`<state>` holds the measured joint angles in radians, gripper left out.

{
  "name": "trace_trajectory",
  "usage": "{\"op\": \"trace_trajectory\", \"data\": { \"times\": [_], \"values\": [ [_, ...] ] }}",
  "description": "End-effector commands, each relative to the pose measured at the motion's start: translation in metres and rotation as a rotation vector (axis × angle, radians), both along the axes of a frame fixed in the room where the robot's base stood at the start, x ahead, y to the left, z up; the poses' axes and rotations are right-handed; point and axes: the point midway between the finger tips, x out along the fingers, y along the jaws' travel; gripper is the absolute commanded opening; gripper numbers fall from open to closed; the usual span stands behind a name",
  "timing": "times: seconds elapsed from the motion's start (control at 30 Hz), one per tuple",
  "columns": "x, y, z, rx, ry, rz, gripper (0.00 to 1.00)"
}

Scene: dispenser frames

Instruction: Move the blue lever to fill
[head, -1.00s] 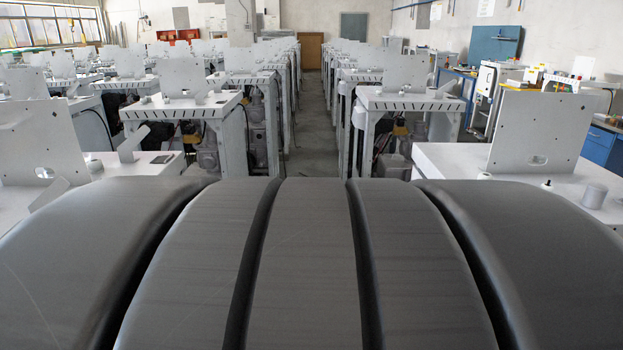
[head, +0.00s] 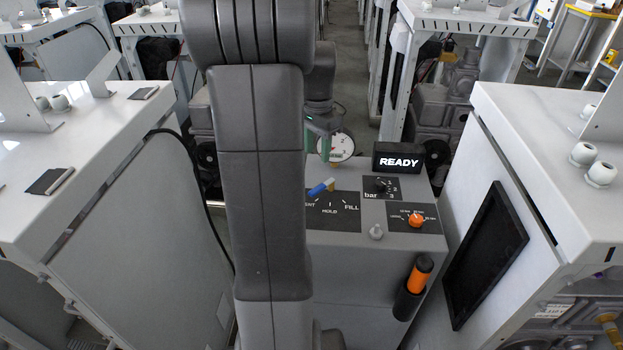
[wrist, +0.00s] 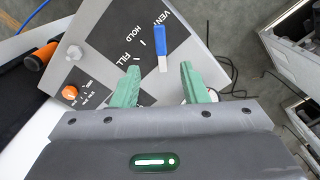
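The blue lever (head: 320,187) is on the sloped grey dispenser panel (head: 376,248), on a black plate marked VENT, HOLD and FILL. In the head view its handle slants left, toward the VENT side. In the wrist view the lever (wrist: 161,50) stands beside the labels, with its near end just ahead of the gap between my gripper's fingers. My gripper (wrist: 159,83) has two green fingers, spread apart with nothing held between them. In the head view my gripper (head: 320,138) shows small and green above and behind the lever, partly hidden by my arm.
A gauge (head: 337,146) and a READY display (head: 399,158) stand at the panel's back. A black knob (head: 381,185), an orange knob (head: 416,219) and an orange-black handle (head: 413,288) are to the right. White benches flank the dispenser on both sides.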

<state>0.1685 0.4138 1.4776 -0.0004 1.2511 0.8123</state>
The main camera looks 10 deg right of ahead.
Motion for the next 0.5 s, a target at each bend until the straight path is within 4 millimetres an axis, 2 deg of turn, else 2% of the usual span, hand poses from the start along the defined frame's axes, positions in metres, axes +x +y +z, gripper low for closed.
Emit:
{"op": "trace_trajectory", "data": {
  "times": [0.3, 0.5],
  "values": [
    [-0.001, 0.0, -0.069, 0.002, 0.005, 0.002, 0.4],
    [-0.001, 0.0, -0.101, 0.001, 0.003, 0.003, 0.4]
  ]
}}
